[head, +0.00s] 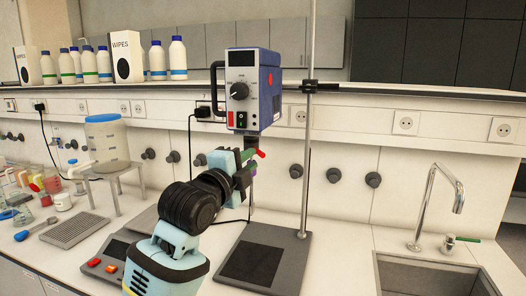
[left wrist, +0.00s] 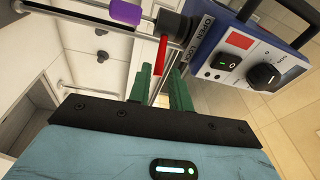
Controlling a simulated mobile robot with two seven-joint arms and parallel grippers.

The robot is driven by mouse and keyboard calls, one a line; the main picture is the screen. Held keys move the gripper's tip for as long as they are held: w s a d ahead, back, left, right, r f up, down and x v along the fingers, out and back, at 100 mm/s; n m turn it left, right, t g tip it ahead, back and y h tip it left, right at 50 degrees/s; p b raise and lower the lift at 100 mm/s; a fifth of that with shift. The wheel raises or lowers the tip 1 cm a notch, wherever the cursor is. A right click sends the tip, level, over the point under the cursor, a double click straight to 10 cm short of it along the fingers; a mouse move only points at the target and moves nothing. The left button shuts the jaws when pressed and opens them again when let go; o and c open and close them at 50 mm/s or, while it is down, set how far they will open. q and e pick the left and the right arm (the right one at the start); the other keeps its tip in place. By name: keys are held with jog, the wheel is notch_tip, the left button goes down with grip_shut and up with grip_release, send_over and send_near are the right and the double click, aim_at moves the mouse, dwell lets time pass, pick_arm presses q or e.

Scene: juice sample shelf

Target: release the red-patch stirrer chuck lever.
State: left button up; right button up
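The overhead stirrer (head: 254,88), blue and grey with a red patch (head: 231,118), is mounted beside a vertical rod. In the left wrist view the red patch (left wrist: 239,40) is beside the dial and switch. The red chuck lever (left wrist: 161,55) sticks out from the dark chuck (left wrist: 172,25), close to a label reading OPEN and LOCK. The lever's tip (head: 261,153) shows just past my left gripper (head: 247,162). My left gripper (left wrist: 162,75) is open, its two green fingers apart, with the lever's end at the gap between their tips. Contact cannot be told. My right gripper is out of view.
The stand's support rod (head: 307,130) rises right of the stirrer from a dark base plate (head: 285,262). A purple part (left wrist: 126,12) is beside the chuck. A sink (head: 430,277) and faucet (head: 440,200) are at right.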

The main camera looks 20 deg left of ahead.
aim_at(256, 147)
pick_arm(q)
jog(key=x, duration=0.7)
jog(key=shift+w, duration=0.25)
grip_shut()
